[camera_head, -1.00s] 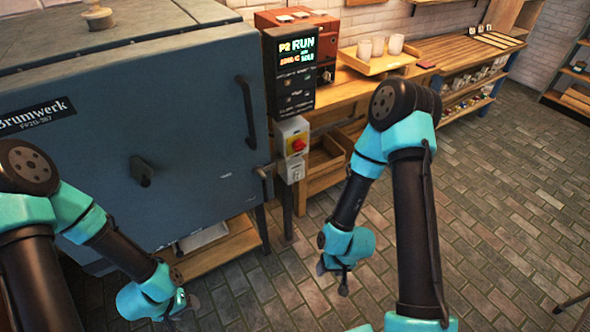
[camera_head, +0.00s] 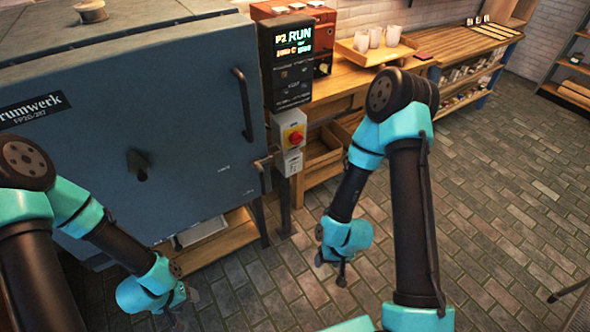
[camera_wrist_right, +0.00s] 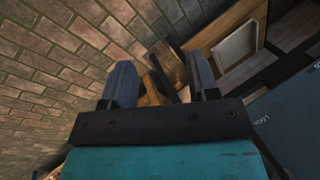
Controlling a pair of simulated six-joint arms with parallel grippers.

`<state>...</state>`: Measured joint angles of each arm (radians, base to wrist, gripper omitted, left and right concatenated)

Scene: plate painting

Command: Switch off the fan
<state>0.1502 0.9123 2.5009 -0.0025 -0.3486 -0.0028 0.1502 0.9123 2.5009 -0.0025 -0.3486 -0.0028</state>
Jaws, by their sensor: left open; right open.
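No fan can be made out in these views. A kiln-like grey-blue cabinet (camera_head: 190,120) fills the left of the head view, its door shut. On its right, a black control panel (camera_head: 291,62) has a lit display reading "P2 RUN". My left gripper (camera_head: 187,300) hangs low in front of the cabinet, open and empty. My right gripper (camera_head: 340,275) hangs low over the floor, right of the control post, open. Its two fingers also show apart in the right wrist view (camera_wrist_right: 165,85).
A wooden bench (camera_head: 350,80) along the back wall carries a tray (camera_head: 372,52) with cups and a red machine (camera_head: 322,62). A handle (camera_head: 243,105) sticks out from the cabinet door. A low wooden shelf (camera_head: 215,245) stands beneath it.

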